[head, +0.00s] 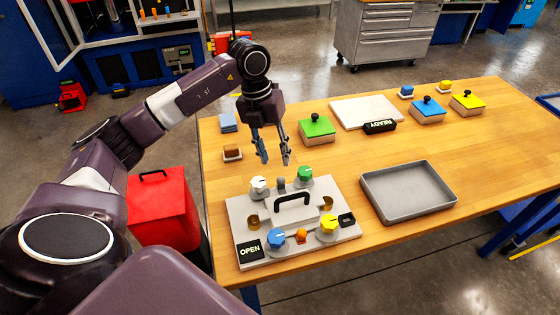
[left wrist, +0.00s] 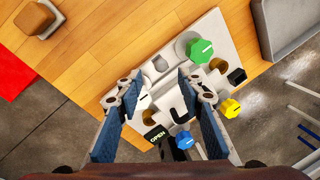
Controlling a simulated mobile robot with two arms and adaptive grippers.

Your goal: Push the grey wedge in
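A light grey panel (head: 240,214) lies on the wooden table. It carries a raised block with a black handle (head: 293,198), and white (head: 259,186), green (head: 304,174), blue (head: 277,237) and yellow (head: 328,227) knobs. A small grey piece (head: 281,184) stands at the panel's far edge between the white and green knobs; I cannot tell for sure that it is the grey wedge. My left gripper (head: 275,160) is open and empty above that far edge, pointing down. In the left wrist view its fingers (left wrist: 160,84) are spread over the panel and partly hide it. My right gripper is not in view.
An empty grey tray (head: 408,207) lies right of the panel. A green block (head: 317,129), a white board (head: 366,112), a READY sign (head: 380,127), blue (head: 427,110) and yellow (head: 467,101) blocks stand behind. An OPEN sign (head: 250,250) is at the panel's near left. A red box (head: 160,205) stands beside the table.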

